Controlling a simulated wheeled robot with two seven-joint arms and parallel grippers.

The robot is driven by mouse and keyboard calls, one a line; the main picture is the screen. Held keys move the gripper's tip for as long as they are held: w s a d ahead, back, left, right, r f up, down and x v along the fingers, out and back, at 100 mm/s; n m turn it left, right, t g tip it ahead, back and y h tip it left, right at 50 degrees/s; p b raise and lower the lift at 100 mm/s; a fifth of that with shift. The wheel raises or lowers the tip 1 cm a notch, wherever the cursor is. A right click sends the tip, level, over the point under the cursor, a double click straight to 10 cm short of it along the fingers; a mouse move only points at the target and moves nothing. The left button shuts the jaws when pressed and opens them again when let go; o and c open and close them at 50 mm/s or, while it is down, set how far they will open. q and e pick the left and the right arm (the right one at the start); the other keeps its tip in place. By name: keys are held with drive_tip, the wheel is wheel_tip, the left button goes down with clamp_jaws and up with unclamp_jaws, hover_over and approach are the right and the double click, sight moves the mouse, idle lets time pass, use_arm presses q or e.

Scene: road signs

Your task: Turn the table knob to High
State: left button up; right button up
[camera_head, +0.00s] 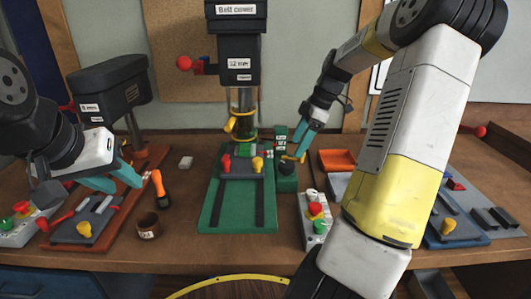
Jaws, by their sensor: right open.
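A green drill-press-like machine stands at the centre, with a green base plate (210,215). On its worktable (243,168) are a red knob (226,162) and a yellow knob (258,164). A small green labelled post (281,135) stands just right of it, with a yellow lever-like part (294,159). Labels there are too small to read, and I cannot tell which knob is the table knob. My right gripper (299,152) is open, pointing down at the post's yellow part; contact is unclear. My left gripper (137,181) is over the left machine, beside an orange-handled tool; its jaw opening is unclear.
A control box (315,219) with red, yellow and green buttons stands right of the green base. A blue-based machine (458,235) is at right, partly behind my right arm.

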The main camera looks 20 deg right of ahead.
sight(287, 164)
drive_tip(key=x, duration=0.8)
drive_tip(key=shift+w, duration=0.1)
drive_tip(key=c, duration=1.3)
